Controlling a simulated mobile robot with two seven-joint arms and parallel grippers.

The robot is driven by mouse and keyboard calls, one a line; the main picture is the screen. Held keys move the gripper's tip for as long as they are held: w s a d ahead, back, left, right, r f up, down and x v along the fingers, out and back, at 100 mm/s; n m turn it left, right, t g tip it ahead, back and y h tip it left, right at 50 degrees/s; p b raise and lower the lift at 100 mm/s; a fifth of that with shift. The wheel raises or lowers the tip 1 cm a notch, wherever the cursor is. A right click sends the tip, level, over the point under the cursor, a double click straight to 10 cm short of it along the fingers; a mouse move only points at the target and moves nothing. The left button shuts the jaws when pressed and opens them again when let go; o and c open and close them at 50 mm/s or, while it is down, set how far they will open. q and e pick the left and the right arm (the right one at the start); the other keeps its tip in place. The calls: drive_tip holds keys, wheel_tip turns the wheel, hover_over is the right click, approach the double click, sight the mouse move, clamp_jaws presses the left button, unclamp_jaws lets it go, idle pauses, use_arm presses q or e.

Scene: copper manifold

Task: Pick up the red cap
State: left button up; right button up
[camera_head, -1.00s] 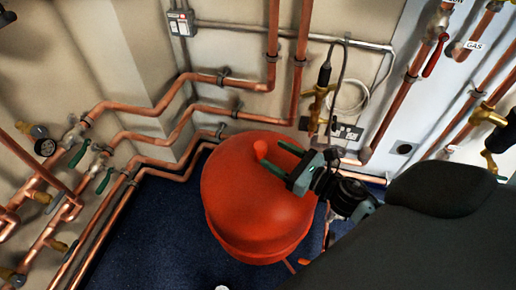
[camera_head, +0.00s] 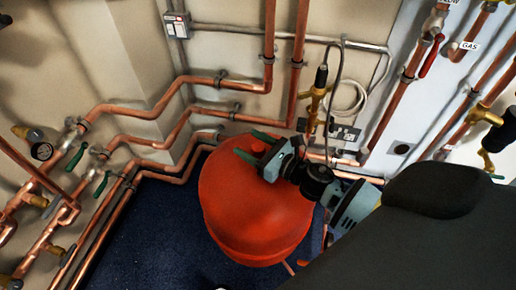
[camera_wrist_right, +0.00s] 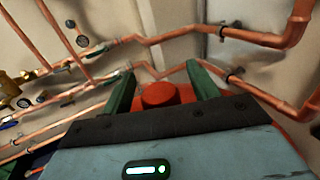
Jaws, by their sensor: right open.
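The red cap (camera_wrist_right: 160,95) is a short round knob on top of the rounded red tank (camera_head: 258,220). In the right wrist view it shows between the two green fingers of my right gripper (camera_wrist_right: 158,72), with space on both sides. In the head view the right gripper (camera_head: 246,141) is over the top of the tank, its fingers open and pointing to the upper left. There the cap is hard to tell from the tank, being at or between the fingers. My left gripper is not in view.
Copper pipes (camera_head: 150,112) run along the wall behind and left of the tank. Green-handled valves (camera_head: 76,158) are at the left. A brass fitting with a black cable (camera_head: 318,92) hangs behind the gripper. Blue carpet (camera_head: 150,235) is clear at the tank's left.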

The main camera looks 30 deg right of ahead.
drive_tip(key=c, duration=0.9)
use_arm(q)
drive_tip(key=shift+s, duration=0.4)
use_arm(e)
drive_tip(key=shift+c, duration=0.8)
